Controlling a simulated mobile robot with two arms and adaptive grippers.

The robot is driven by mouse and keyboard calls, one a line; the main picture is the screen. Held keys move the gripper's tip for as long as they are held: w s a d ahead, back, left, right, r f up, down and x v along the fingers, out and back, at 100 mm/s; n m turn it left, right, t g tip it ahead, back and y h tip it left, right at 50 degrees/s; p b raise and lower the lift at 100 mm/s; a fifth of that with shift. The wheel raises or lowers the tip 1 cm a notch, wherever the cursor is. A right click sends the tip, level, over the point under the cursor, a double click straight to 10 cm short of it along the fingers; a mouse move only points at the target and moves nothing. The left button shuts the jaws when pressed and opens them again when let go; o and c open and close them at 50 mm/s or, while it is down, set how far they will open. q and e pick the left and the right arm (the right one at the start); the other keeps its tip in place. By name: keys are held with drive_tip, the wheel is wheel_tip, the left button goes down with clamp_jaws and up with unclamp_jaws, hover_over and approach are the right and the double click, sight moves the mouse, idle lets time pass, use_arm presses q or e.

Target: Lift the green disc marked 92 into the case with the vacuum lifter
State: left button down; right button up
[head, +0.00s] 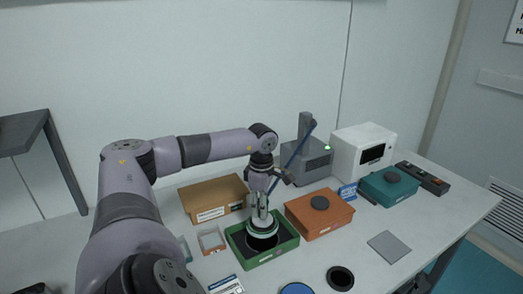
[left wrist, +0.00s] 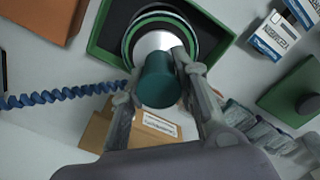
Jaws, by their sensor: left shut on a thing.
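My left gripper (head: 260,206) is shut on the vacuum lifter (left wrist: 157,82), whose dark green handle sits between the fingers in the left wrist view. The lifter's pale round body meets a green-rimmed disc (left wrist: 128,42) beneath it; in the head view this disc (head: 263,231) shows as a light ring with a green edge. No number can be read on it. The open green case (head: 283,248) with a dark inside lies right below. The disc is over or within the case opening; I cannot tell whether it touches the bottom. My right gripper is not in view.
An orange box (head: 325,219) stands close right of the case, a cardboard box (head: 205,196) behind left. A blue coiled hose (left wrist: 62,100) runs left from the lifter. A black disc (head: 340,278) and a blue disc (head: 297,289) lie in front. A grey plate (head: 389,246) lies right.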

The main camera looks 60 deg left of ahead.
use_arm(q)
drive_tip(key=shift+f+b, duration=1.6)
drive_tip(key=shift+f, duration=0.75)
drive_tip(key=shift+f, duration=0.4)
drive_tip(key=c, duration=1.2)
unclamp_jaws()
wheel_tip(320, 180, up, 12)
